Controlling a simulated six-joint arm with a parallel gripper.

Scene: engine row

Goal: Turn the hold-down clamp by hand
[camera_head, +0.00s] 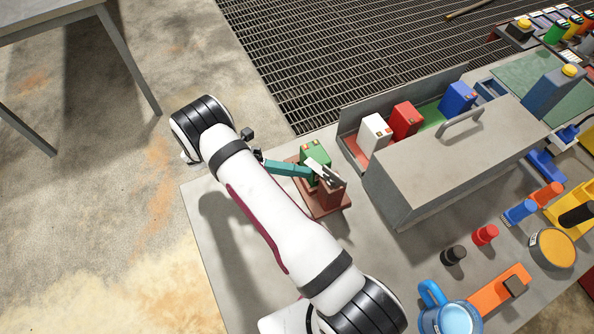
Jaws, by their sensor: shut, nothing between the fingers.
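A green box-shaped unit (315,151) stands on a reddish-brown base plate (342,203) near the bench's left edge. A teal bar (287,169), which looks like the hold-down clamp's arm, reaches left from the unit. A reddish-brown block (331,193) with pale metal pieces (325,173) on top stands at the bar's right end. My gripper (258,155) shows only as a small dark tip beside the bar's left end; my white arm hides the rest. It is shut and holds nothing. I cannot tell whether it touches the bar.
A grey metal case (450,165) with a handle stands to the right, with white (375,133), red (405,120) and blue (458,98) boxes behind it. The bench's left corner is mostly clear.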

